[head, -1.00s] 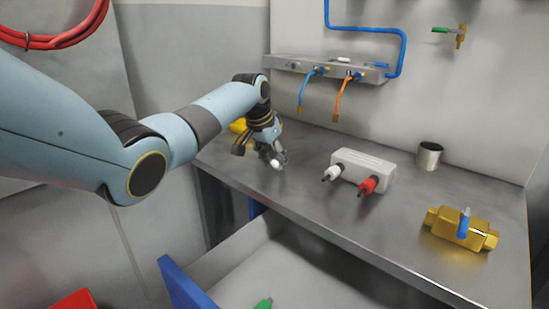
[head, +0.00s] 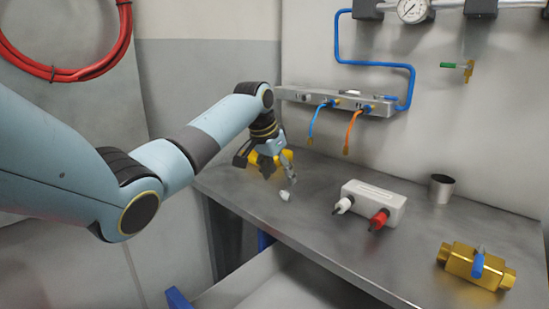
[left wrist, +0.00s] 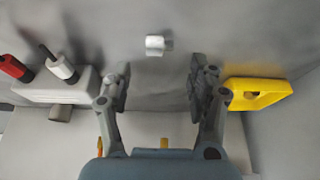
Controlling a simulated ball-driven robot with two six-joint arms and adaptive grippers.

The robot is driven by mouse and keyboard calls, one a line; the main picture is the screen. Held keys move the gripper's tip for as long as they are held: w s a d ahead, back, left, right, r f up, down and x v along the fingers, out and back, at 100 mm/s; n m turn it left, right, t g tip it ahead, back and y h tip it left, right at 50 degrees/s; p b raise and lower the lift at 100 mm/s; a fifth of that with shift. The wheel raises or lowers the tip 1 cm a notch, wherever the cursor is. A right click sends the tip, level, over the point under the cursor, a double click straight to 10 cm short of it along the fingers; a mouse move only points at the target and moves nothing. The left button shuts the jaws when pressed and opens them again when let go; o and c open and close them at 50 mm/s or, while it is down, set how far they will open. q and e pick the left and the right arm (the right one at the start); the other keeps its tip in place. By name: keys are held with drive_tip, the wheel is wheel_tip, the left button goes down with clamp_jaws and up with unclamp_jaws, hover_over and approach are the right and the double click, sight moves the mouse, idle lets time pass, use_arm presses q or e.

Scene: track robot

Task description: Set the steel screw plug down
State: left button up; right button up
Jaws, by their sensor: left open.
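The steel screw plug (head: 285,196) is a small pale cylinder lying on the steel bench (head: 240,192), near its front edge at the left. It also shows in the left wrist view (left wrist: 155,45), ahead of the gap between the fingers and apart from both. My left gripper (head: 280,174) is open and empty, just above and behind the plug. In the left wrist view its two fingers (left wrist: 158,78) are spread wide. My right gripper is in neither view.
A yellow tray-like thing (left wrist: 255,92) is close beside one finger. A white box (head: 375,199) with white and red plugs, a metal cup (head: 441,189) and a brass valve (head: 476,267) stand to the right. Hoses hang behind. An open drawer (head: 285,285) is below the bench.

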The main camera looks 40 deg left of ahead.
use_arm(q)
drive_tip(key=v, duration=0.6)
idle(0.3)
